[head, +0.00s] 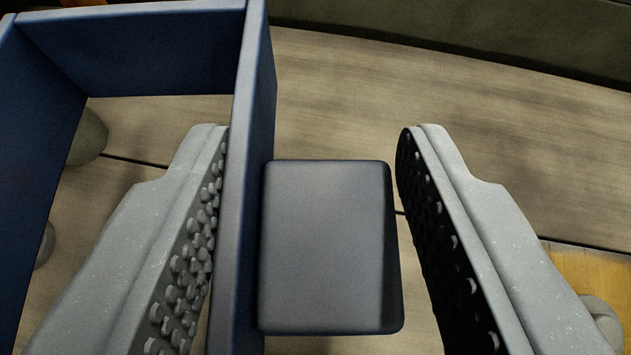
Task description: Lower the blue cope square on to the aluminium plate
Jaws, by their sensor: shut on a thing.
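The blue cope (256,120) is an open four-sided frame, seen from above in the left half of the head view. A dark blue block-like lug (325,250) stands out from its right wall. My gripper (310,145) is shut on the cope, with its left studded finger inside the frame against the right wall and its right finger beyond the lug. The near part of the frame is cut off by the picture's edge. I cannot make out the aluminium plate; wooden boards show through the frame.
A wooden surface (480,110) lies below, with dark seams between boards. Grey rounded things (87,137) show inside the frame's outline, and another (603,322) is at lower right by a yellower wooden piece (590,272). A dark raised edge (480,30) runs along the back.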

